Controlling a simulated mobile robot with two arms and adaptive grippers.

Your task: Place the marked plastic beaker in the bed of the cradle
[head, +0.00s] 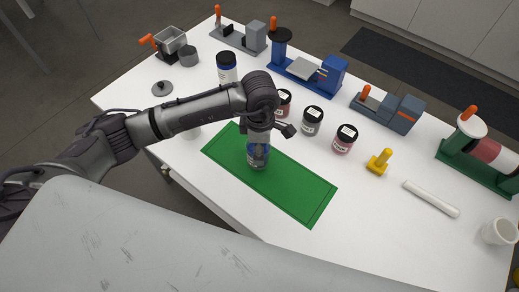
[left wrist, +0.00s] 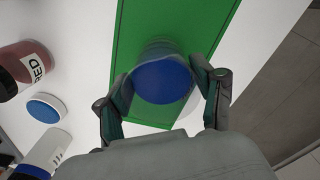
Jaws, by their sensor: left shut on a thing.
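My left gripper (head: 259,153) is shut on a round, see-through vessel with blue in it (head: 257,163), at the green mat (head: 300,198). The left wrist view shows the blue disc of this vessel (left wrist: 162,83) between the two fingers (left wrist: 165,90), with the mat (left wrist: 185,20) beneath. I cannot tell whether the vessel touches the mat, and no mark on it is readable. Several coloured stands are at the back; I cannot tell which is the cradle. A green one (head: 445,153) at the right bears a red and white cylinder. My right gripper is not in view.
Labelled jars stand behind the mat, including a grey one (head: 312,121) and a red one (head: 344,140). A yellow piece (head: 379,162), a white rod (head: 431,199) and a white cup (head: 499,232) are to the right.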

